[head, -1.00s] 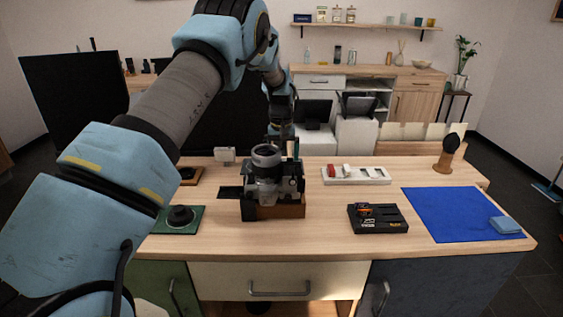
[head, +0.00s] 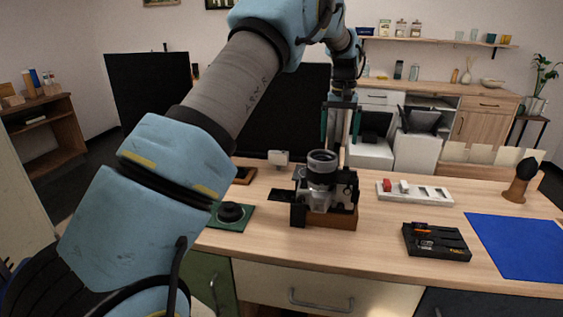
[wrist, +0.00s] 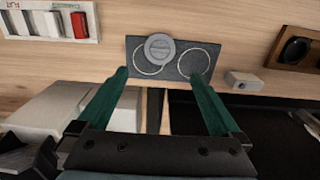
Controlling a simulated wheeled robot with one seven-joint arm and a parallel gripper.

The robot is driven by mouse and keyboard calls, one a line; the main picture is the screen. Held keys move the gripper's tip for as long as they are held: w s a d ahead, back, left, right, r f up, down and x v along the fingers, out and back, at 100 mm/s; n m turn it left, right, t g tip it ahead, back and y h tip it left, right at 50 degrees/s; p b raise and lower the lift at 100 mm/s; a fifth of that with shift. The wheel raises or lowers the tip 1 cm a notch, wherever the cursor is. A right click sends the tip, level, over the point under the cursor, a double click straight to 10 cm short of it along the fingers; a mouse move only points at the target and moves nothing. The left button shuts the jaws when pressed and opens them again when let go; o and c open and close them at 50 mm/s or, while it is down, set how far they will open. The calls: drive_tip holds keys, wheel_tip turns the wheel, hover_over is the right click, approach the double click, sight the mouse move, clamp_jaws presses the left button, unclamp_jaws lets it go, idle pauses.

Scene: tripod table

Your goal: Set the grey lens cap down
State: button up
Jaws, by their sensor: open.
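The grey lens cap (wrist: 159,46) is a round disc on a dark grey pad (wrist: 172,72) with two pale rings in the wrist view. It overlaps the upper part of the left ring and reaches the pad's far edge; it is not centred in the ring. My gripper (wrist: 162,74) is open and empty, its green fingers apart on either side of the cap and short of it. In the head view my gripper (head: 340,142) hangs above the table behind the camera (head: 320,185). Cap and pad are hidden there.
The camera stands on a brown block at the table's middle. A white tray (head: 413,194) with a red piece and a black tray (head: 436,242) lie right. A small white box (head: 278,158) and a green mat (head: 228,216) lie left. A blue cloth (head: 520,245) covers the right end.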

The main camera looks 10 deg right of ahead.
drive_tip(key=s+a+n, duration=0.2)
drive_tip(key=a, duration=2.3)
drive_tip(key=s+a+f+n+t, duration=0.1)
drive_tip(key=s+a+f, duration=0.2)
drive_tip(key=s+a, duration=1.3)
drive_tip(key=shift+s+a+n+t, duration=0.3)
drive_tip(key=shift+s+a+n, duration=0.1)
drive_tip(key=shift+s, duration=0.5)
drive_tip(key=shift+f, duration=0.1)
